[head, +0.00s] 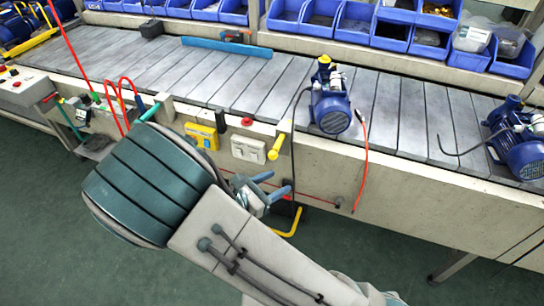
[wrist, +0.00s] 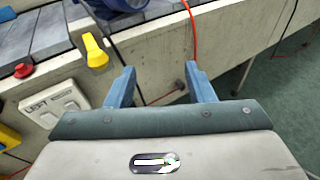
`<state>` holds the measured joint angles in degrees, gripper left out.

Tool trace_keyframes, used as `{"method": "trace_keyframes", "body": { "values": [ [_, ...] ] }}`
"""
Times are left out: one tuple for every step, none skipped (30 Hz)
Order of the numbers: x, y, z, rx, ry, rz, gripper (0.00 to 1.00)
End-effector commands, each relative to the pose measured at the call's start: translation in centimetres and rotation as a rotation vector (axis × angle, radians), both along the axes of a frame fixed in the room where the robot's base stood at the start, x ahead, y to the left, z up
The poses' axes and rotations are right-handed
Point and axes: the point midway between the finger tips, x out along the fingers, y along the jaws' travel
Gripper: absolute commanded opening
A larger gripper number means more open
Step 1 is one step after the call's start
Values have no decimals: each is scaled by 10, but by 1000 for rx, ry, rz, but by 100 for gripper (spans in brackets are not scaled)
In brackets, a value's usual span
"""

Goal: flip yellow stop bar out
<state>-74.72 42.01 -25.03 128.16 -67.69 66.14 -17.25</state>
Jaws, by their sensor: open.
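A short yellow bar (head: 277,147), likely the stop bar, sticks out from the front edge of the conveyor, tilted with its thicker end down. It also shows in the wrist view (wrist: 95,50), up and left of my fingers. My gripper (head: 281,180) has two blue fingers, apart and empty, just below the yellow bar in the head view. In the wrist view my gripper (wrist: 160,70) points toward the bare concrete front of the line, and neither finger touches the bar. A bent yellow piece (head: 290,222) shows lower down, partly hidden by my arm.
A blue pump (head: 330,102) stands on the slatted conveyor (head: 393,110) above the bar; another pump (head: 518,145) is at right. A red hose (head: 363,165) hangs over the front. White switch plate (head: 248,149), yellow box (head: 202,136) and red button (head: 247,121) are left of the bar.

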Motion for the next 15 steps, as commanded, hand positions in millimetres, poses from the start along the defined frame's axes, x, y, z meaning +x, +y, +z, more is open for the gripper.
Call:
{"method": "trace_keyframes", "body": {
  "values": [
    [1, 18, -7, -73, -3, 84, 49],
    [1, 27, -9, -111, -6, 126, 49],
    [2, 37, -11, -156, -10, 175, 49],
    [2, 45, -13, -183, -13, 207, 49],
    [2, 51, -14, -208, -17, 236, 49],
    [2, 59, -15, -236, -21, 269, 49],
    [2, 63, -16, -253, -24, 287, 49],
    [2, 67, -17, -267, -26, 303, 49],
    [2, 70, -18, -282, -28, 320, 49],
    [2, 72, -18, -289, -29, 327, 49],
    [3, 72, -18, -294, -30, 332, 49],
    [5, 72, -18, -298, -31, 336, 49],
    [7, 71, -18, -300, -31, 337, 49],
    [10, 69, -18, -300, -31, 337, 49],
    [15, 66, -17, -300, -32, 335, 49]
  ]
}}
